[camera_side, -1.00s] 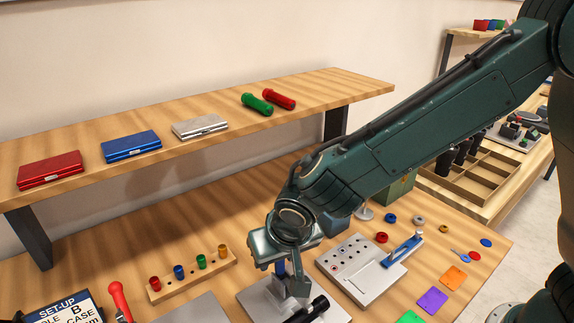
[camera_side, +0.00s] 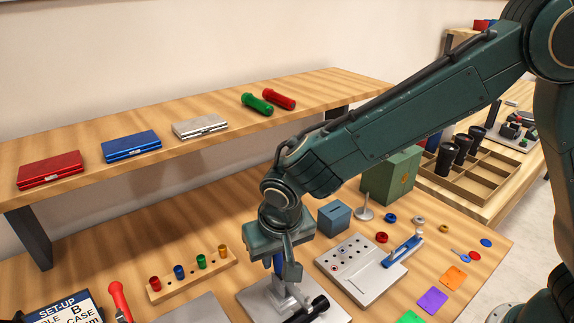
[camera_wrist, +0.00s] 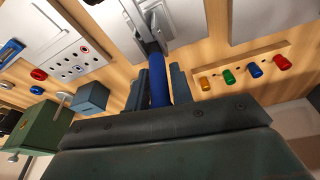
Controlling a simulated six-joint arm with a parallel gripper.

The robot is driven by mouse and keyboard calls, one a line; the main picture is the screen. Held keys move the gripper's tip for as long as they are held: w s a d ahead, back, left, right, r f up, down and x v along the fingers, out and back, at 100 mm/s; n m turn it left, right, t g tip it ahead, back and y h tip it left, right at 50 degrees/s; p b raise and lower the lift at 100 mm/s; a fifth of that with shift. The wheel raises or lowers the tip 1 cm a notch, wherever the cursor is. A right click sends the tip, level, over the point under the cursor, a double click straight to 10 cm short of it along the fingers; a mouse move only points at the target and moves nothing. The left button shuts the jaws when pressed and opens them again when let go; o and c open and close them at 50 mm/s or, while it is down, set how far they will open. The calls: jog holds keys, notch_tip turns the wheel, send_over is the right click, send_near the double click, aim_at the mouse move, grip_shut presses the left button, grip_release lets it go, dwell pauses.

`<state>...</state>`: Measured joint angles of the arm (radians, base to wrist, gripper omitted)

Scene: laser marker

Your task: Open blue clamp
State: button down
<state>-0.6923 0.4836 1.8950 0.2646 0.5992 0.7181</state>
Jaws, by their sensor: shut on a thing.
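The blue clamp stands on a grey metal base plate (camera_side: 258,300) at the lower middle of the side view. Its blue handle (camera_side: 278,264) stands roughly upright. My gripper (camera_side: 283,267) is above the plate, pointing down, and is shut on that handle. In the wrist view the blue handle (camera_wrist: 158,88) runs between my two fingers, and the clamp's metal linkage (camera_wrist: 150,22) shows beyond it. The fingers hide part of the handle. A black cylinder (camera_side: 310,309) lies at the front of the plate.
A wooden rack (camera_side: 190,277) with coloured pegs is to the left, beside a red handle (camera_side: 119,298). A holed plate (camera_side: 345,275) with another blue handle (camera_side: 403,250) is to the right. A blue box (camera_side: 334,217) and green box (camera_side: 390,178) stand behind. A shelf (camera_side: 220,125) spans the back.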

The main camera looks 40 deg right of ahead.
jog(key=c, duration=1.3)
grip_release()
jog(key=shift+c, duration=0.2)
jog(key=shift+r, duration=0.1)
jog(key=v, duration=1.3)
jog(key=shift+r, duration=0.3)
jog(key=shift+s, duration=0.15)
jog(key=c, duration=0.8)
jog(key=shift+n, duration=0.4)
grip_shut()
jog(key=s+d+n+t+y, duration=0.1)
jog(key=s+n, duration=0.1)
jog(key=n, duration=0.6)
jog(key=s+d+r+n+t+y, duration=0.1)
jog(key=s+n+y, duration=0.1)
jog(key=n, duration=0.6)
jog(key=shift+s+d+n+y, duration=0.3)
jog(key=shift+s, duration=0.5)
